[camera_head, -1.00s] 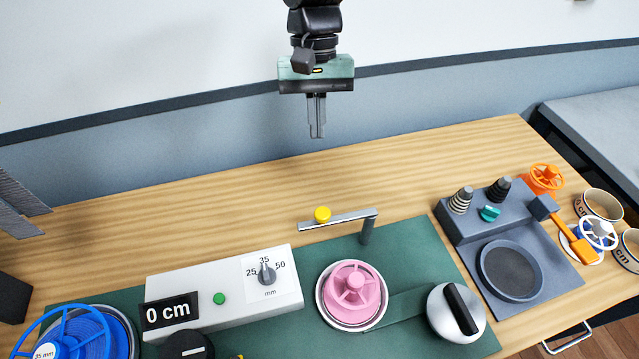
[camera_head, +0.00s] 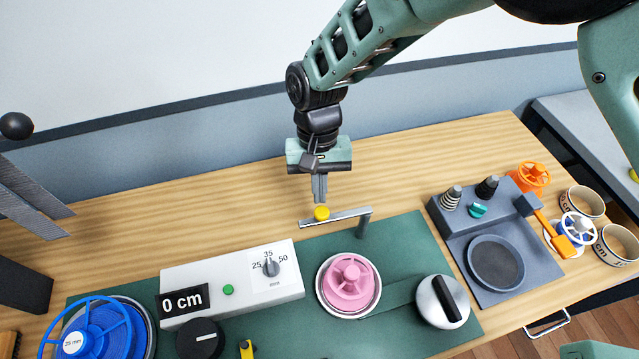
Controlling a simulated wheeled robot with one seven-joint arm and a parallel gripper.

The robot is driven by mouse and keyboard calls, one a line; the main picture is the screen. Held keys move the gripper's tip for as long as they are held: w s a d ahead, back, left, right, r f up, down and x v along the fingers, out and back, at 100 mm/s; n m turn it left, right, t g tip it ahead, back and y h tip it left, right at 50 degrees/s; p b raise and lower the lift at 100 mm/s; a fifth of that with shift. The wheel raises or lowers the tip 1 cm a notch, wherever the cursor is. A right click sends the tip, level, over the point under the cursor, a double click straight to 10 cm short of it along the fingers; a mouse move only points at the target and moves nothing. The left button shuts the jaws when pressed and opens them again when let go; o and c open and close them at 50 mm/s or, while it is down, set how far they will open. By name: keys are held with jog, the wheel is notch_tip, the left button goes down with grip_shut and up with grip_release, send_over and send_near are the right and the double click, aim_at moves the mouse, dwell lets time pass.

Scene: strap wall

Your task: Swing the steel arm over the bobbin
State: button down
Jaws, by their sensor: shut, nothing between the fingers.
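The steel arm (camera_head: 345,215) is a flat bar on an upright post (camera_head: 362,225) at the back of the green mat. It points left from the post, with a yellow knob (camera_head: 321,212) near its free end. The pink bobbin (camera_head: 349,278) sits in a round white holder in front of the bar. The bar lies behind the bobbin, not over it. My gripper (camera_head: 320,198) is shut and empty, pointing down. Its fingertips appear just above or behind the yellow knob; I cannot tell whether they touch it.
A white box (camera_head: 228,285) with a dial and a "0 cm" display stands left of the bobbin. A blue reel (camera_head: 95,335) is at the front left. A silver dome with a black handle (camera_head: 443,300) and a grey tray unit (camera_head: 495,262) stand to the right.

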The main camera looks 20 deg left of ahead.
jog(key=shift+s, duration=0.15)
jog(key=shift+s+n, duration=0.2)
jog(key=shift+n, duration=0.2)
jog(key=shift+s, duration=0.1)
jog(key=shift+s+d+f+n+h+b, duration=0.1)
jog(key=shift+s+d+n+h+b, duration=0.1)
jog(key=shift+s+n+b, duration=0.25)
jog(key=shift+s+d+n+h+b, duration=0.1)
jog(key=shift+s+n+h+b, duration=0.2)
jog(key=shift+n, duration=0.35)
jog(key=s+d+n+t+h+b, duration=0.1)
jog(key=s+d+n+t+b, duration=0.1)
jog(key=s+d+n, duration=0.3)
jog(key=shift+s+d+n+t, duration=0.25)
jog(key=shift+d+n+t, duration=0.2)
jog(key=shift+n, duration=1.85)
